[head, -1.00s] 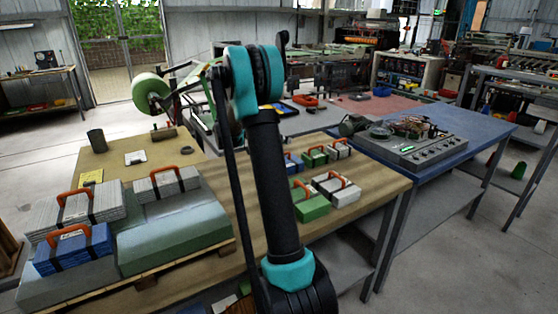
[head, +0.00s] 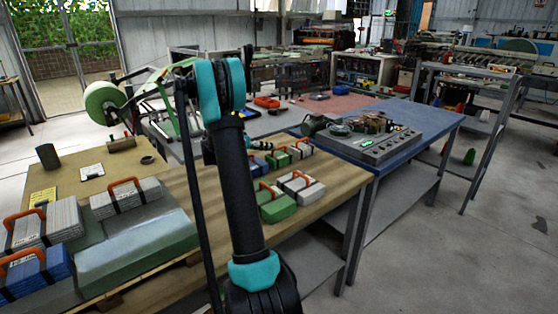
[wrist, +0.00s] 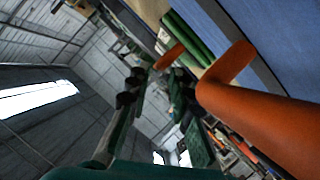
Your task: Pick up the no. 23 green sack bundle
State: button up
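Two green sack bundles with orange handles are on the wooden table in the head view: one in the back row (head: 278,161), one larger in the front row (head: 276,208). I cannot read a number on either. A green bundle (wrist: 188,36) also shows in the wrist view, with an orange handle near it. My gripper (wrist: 152,92) shows in the wrist view with its fingers apart and nothing seen between them. A large orange handle (wrist: 255,110) is very close to the camera on the right, beside a blue surface. In the head view my arm hides much of the gripper area.
Grey-white bundles (head: 301,187) stand close beside the green ones. Grey (head: 125,197) and blue (head: 35,275) bundles sit on the pallet stack at left. A blue table (head: 425,117) with a control box (head: 365,145) adjoins at right. The right-hand floor is open.

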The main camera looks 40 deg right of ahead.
aim_at(278, 148)
jog(key=x, duration=0.5)
jog(key=shift+s, duration=0.1)
grip_shut()
